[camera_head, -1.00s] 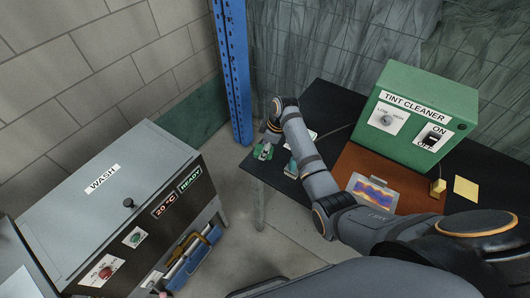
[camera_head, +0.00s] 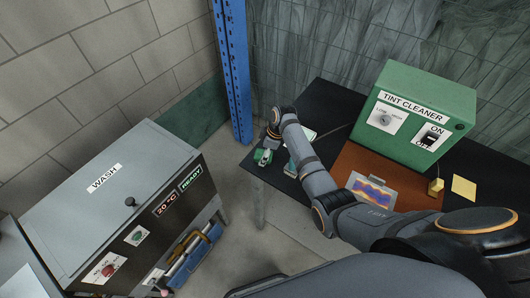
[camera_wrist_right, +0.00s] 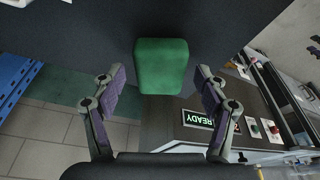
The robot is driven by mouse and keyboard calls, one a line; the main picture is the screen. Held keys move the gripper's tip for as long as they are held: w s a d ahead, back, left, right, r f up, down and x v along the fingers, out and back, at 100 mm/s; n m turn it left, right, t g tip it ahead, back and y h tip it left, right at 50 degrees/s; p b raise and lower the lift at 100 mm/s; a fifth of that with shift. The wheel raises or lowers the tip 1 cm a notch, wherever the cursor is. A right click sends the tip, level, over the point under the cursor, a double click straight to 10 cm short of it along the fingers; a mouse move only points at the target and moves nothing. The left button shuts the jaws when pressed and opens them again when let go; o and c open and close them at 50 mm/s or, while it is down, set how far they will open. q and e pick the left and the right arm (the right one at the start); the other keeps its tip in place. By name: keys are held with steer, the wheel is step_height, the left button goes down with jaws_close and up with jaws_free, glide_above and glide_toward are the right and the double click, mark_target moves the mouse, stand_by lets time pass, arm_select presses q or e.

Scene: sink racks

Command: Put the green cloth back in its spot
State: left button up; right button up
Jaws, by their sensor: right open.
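The green cloth (camera_wrist_right: 161,66) looks like a folded, rounded block. It is at the near-left edge of the black table (camera_wrist_right: 215,20), and a small part of it shows in the head view (camera_head: 262,157). My right gripper (camera_wrist_right: 160,80) is open, with its fingers apart on either side of the cloth in the wrist view. I see a gap between each finger and the cloth. In the head view my right gripper (camera_head: 268,149) is at the table's left corner and partly hides the cloth. My left gripper is not in view.
A green tint cleaner box (camera_head: 424,115) stands at the back right of the table. A brown mat (camera_head: 365,160) carries a pictured panel (camera_head: 372,192). A yellow note (camera_head: 465,188) lies right. A grey wash unit (camera_head: 110,190) stands left, across a floor gap. A blue post (camera_head: 233,70) rises behind.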

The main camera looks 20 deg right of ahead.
steer(key=shift+d+r, duration=0.1)
steer(key=shift+r, duration=0.4)
steer(key=b+v, duration=0.1)
steer(key=v, duration=1)
steer(key=shift+r, duration=0.15)
steer(key=shift+s, duration=0.1)
